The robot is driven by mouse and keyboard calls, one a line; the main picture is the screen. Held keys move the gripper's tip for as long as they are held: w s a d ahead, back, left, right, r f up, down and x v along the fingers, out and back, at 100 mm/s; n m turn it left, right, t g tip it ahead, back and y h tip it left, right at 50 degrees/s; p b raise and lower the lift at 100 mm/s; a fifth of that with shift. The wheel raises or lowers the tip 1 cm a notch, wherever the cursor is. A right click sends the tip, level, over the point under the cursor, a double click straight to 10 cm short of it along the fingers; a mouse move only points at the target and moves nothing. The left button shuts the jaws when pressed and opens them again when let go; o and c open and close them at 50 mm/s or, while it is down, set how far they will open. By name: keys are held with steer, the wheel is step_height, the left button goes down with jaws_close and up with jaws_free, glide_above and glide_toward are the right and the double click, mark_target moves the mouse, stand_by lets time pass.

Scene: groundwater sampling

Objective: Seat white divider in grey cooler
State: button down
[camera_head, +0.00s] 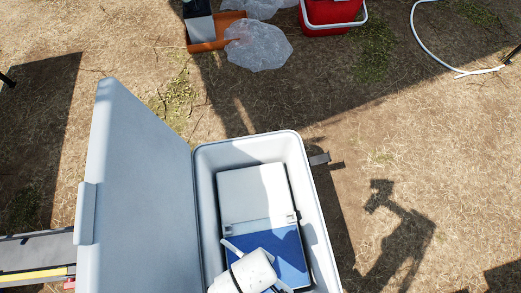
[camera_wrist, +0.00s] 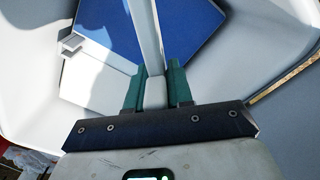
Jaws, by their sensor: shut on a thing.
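The grey cooler (camera_head: 203,180) stands open in the head view, its lid (camera_head: 135,190) raised at the left. My gripper (camera_wrist: 157,85) has its teal fingers shut on the white divider (camera_wrist: 150,35), which shows as a narrow upright strip in the wrist view. My white wrist covers the gripper in the head view, over the near part of the cooler. A thin pale strip shows beside it; I cannot tell if it is the divider. The divider's far end and any contact with the cooler are hidden.
A white panel (camera_head: 255,190) and a blue panel (camera_head: 282,250) lie inside the cooler. A red cooler (camera_head: 330,12), an orange tray (camera_head: 205,42) and clear bags (camera_head: 258,45) are on the ground beyond. Dry ground to the right is open.

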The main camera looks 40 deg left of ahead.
steer(key=shift+w+a+f+b, duration=1.3)
steer(key=shift+w+f+b, duration=0.25)
steer(key=shift+w+f, duration=0.5)
steer(key=shift+w+a+f+b, duration=1.25)
steer(key=shift+w+f+b, duration=0.4)
steer(key=shift+f, duration=0.65)
steer(key=shift+w+a+f+b, duration=1.3)
steer(key=shift+w+f+b, duration=0.15)
steer(key=shift+w+f, duration=0.65)
steer(key=shift+s+f, duration=0.1)
steer(key=shift+f, duration=0.1)
steer(key=c, duration=1)
jaws_free()
steer(key=shift+r, duration=0.15)
step_height(320, 180, up, 12)
steer(key=p, duration=0.5)
steer(key=shift+p, duration=0.4)
